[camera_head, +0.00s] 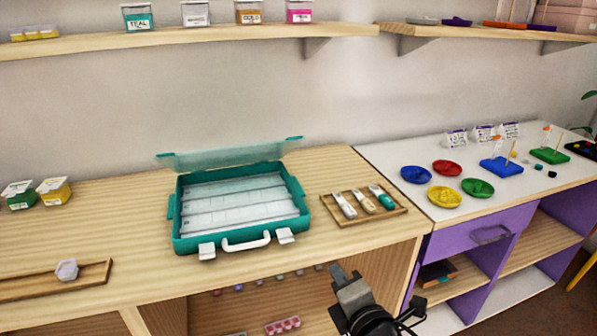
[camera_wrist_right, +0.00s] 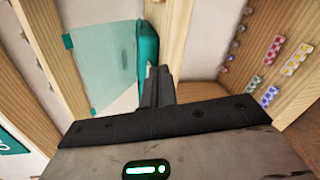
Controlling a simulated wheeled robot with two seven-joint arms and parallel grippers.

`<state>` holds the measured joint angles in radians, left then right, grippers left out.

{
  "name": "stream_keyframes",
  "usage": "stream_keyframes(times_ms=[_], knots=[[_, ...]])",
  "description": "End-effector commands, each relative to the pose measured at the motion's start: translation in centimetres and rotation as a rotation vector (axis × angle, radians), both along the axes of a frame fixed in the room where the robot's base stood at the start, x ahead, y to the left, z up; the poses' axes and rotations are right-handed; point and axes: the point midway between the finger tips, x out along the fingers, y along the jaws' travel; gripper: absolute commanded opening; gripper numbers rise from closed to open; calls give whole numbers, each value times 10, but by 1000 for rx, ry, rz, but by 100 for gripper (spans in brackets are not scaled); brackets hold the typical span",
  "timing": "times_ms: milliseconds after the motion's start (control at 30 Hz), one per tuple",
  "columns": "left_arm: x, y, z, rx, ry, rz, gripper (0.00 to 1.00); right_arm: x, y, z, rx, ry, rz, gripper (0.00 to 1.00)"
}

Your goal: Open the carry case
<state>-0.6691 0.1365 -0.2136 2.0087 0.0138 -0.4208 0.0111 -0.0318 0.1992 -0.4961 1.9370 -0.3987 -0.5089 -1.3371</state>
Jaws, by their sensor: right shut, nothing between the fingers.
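The teal carry case (camera_head: 178,220) stands on the wooden counter with its clear teal lid (camera_head: 230,153) raised at the back. The inside shows several pale rows. A white handle (camera_head: 246,243) and two white latches, left (camera_head: 207,251) and right (camera_head: 285,236), are at its front. My right gripper (camera_head: 344,276) is shut and empty, in front of the counter edge, right of and below the case, apart from it. In the right wrist view, the gripper (camera_wrist_right: 153,75) shows with the teal case (camera_wrist_right: 148,45) and its clear lid (camera_wrist_right: 103,60) beyond. My left gripper is not in view.
A wooden tray (camera_head: 402,211) with three small tools lies right of the case. A wooden strip (camera_head: 90,278) with a pale hexagonal piece lies front left. Colored dishes (camera_head: 416,174) are on the white table. Shelves run above; the counter left of the case is mostly free.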

Motion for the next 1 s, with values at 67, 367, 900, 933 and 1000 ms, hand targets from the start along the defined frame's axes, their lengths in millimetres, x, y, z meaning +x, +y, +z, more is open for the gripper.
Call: stream_keyframes(times_ms=[67, 367, 900, 933, 1000], knots=[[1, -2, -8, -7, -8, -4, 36, 24, 13, 35, -316, -201, 55, 0], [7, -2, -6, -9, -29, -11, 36, 51, 36, 119, -1058, -609, 51, 0], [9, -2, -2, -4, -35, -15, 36, 131, 63, 139, -1119, -636, 43, 0], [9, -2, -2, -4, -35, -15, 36, 137, 64, 140, -1119, -635, 42, 0], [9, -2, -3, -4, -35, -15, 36, 149, 68, 141, -1118, -636, 44, 0]])
